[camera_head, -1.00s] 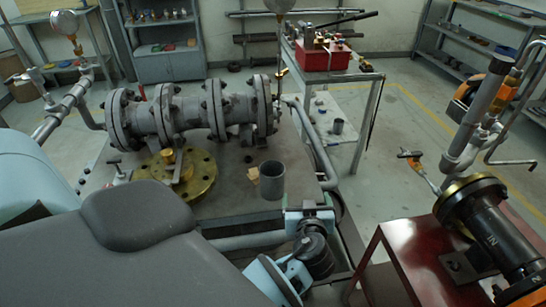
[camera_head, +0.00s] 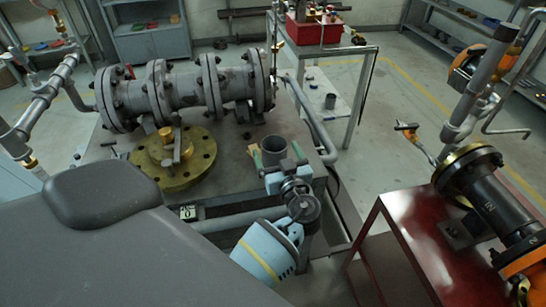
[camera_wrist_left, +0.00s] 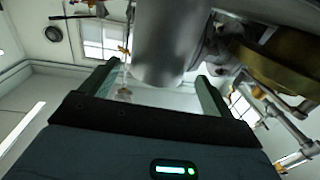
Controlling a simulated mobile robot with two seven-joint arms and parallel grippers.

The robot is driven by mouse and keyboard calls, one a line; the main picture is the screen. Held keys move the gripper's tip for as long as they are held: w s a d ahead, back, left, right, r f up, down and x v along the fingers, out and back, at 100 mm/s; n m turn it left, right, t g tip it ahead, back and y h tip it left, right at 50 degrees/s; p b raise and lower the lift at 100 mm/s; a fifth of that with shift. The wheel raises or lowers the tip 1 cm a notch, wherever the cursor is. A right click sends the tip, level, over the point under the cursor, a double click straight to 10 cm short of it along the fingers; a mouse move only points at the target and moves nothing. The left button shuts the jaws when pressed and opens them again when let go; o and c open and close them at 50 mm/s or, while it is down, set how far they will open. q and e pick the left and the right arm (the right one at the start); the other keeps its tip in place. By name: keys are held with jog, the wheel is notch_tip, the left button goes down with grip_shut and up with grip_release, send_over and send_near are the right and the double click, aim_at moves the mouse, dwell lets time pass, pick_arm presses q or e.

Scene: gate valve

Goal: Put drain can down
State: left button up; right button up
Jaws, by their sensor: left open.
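The drain can (camera_head: 274,147) is a plain grey open-topped cylinder. It appears upright at the front right part of the bench top (camera_head: 225,185), in front of the valve's right flange; its base is hidden by my gripper. My left gripper (camera_head: 277,160) is at the can's near side, with its fingers open to the left and right of it. In the left wrist view the can (camera_wrist_left: 167,45) shows between and beyond the two spread fingers (camera_wrist_left: 155,75). I cannot tell whether a finger touches it. My right gripper is not in view.
The gate valve pipe (camera_head: 185,88) runs along the back of the bench. A brass flange (camera_head: 200,165) lies left of the can. A red table (camera_head: 400,225) with a black flanged pipe (camera_head: 490,205) stands at right. A cart (camera_head: 345,50) stands behind.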

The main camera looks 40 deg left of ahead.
aim_at(271, 137)
pick_arm(q)
jog(key=shift+p+x, duration=0.8)
jog(key=shift+x, duration=1.45)
jog(key=shift+w+a, duration=0.25)
jog(key=shift+w, duration=0.15)
jog(key=c, duration=1.6)
jog(key=shift+o, duration=0.2)
notch_tip(271, 137, up, 10)
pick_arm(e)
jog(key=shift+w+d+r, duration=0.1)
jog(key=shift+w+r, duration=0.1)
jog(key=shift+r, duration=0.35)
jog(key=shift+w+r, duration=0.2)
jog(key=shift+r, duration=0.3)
